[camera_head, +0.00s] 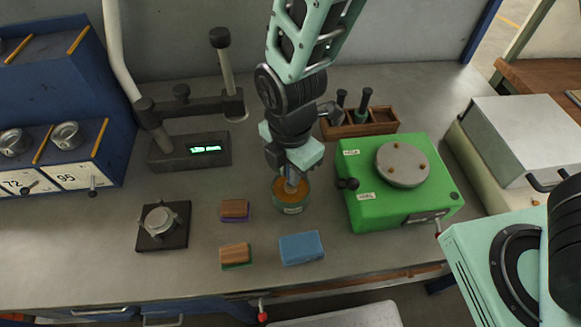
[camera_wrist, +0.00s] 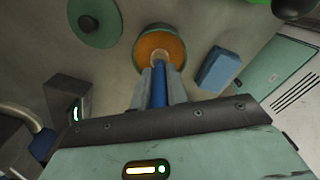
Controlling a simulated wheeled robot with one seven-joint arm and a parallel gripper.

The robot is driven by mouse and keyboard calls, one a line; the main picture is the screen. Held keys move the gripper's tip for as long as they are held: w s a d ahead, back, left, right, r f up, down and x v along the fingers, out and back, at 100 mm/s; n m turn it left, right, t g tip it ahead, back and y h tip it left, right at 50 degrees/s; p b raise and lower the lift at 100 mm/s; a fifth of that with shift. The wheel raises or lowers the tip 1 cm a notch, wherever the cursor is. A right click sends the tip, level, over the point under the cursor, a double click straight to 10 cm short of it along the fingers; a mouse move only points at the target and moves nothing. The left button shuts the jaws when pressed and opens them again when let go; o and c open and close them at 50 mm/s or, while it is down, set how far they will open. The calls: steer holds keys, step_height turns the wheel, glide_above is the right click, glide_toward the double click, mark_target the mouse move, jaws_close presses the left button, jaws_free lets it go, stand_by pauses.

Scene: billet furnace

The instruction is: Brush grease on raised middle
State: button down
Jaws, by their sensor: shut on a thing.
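My gripper (camera_head: 292,172) is shut on a brush and points down at the bench. In the wrist view the brush's blue handle (camera_wrist: 159,88) stands between the fingers, and its tip is over or in a round tin (camera_head: 291,208) of orange-brown grease (camera_wrist: 158,45). I cannot tell how deep the bristles go. A round silver part with a raised middle (camera_head: 160,221) sits on a dark square plate at the left front of the bench. A green box (camera_head: 400,182) at the right has a grey disc (camera_head: 403,165) on top.
Two wood-backed blocks (camera_head: 234,209) and a blue block (camera_head: 301,248) lie around the tin. A green round disc (camera_wrist: 96,22) lies near it. A gauge with a lit display (camera_head: 189,151) and a wooden holder (camera_head: 362,124) stand behind. Bare bench lies between plate and blocks.

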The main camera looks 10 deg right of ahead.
steer(key=shift+r+p, duration=3)
steer(key=shift+r, duration=0.5)
